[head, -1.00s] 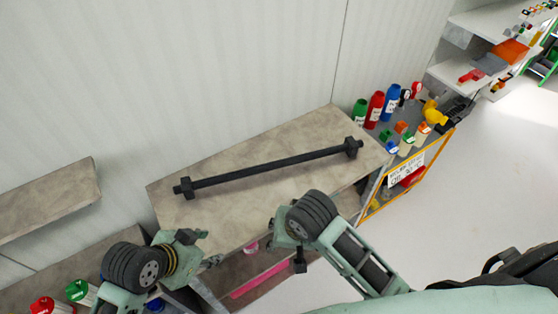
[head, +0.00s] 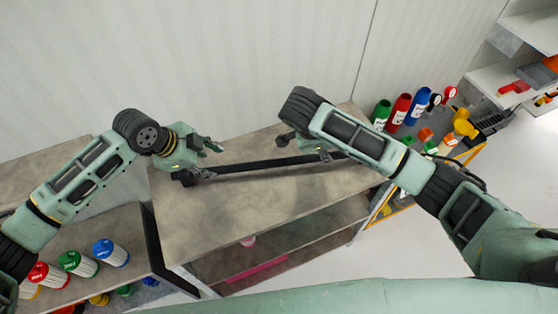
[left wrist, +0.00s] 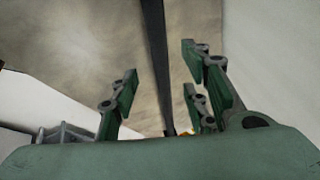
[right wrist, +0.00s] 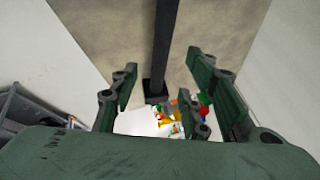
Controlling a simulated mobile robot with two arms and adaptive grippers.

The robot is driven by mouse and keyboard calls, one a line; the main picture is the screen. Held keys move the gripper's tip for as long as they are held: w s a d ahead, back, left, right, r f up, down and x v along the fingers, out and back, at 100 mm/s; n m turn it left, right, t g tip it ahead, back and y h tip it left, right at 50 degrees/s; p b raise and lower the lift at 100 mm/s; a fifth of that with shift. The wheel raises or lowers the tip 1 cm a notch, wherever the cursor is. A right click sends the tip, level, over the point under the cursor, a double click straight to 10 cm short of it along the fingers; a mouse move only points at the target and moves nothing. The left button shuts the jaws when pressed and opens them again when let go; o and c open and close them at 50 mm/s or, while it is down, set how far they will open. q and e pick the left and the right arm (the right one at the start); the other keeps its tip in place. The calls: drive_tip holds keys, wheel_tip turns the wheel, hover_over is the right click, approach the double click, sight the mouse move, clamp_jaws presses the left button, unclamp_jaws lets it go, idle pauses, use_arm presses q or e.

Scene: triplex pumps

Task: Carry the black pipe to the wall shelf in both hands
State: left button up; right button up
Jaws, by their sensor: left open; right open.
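The black pipe (head: 265,164) lies on the grey stone-look table top (head: 225,222). It also shows between the fingers in the left wrist view (left wrist: 155,55) and the right wrist view (right wrist: 163,45). My left gripper (head: 208,158) is open above the pipe's left end, near its end block (head: 187,178). My right gripper (head: 305,147) is open above the pipe, right of its middle. Neither gripper is closed on it. My right arm hides the pipe's right end in the head view.
Red, green and blue containers (head: 78,263) stand on a lower surface at left. Bottles (head: 400,112) and small items fill a rack to the right of the table. A pink object (head: 257,270) lies on the shelf below. The table's front half is clear.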

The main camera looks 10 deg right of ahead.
sight(223, 168)
use_arm(q)
drive_tip(key=shift+f, duration=0.1)
use_arm(e)
drive_tip(key=shift+f, duration=0.1)
use_arm(q)
drive_tip(key=shift+x, duration=3.9)
use_arm(e)
drive_tip(key=shift+x, duration=3.8)
use_arm(q)
drive_tip(key=shift+c, duration=0.2)
use_arm(e)
drive_tip(key=shift+c, duration=0.2)
use_arm(q)
clamp_jaws()
use_arm(e)
clamp_jaws()
use_arm(q)
drive_tip(key=shift+w+d, duration=0.1)
use_arm(e)
drive_tip(key=shift+w, duration=0.1)
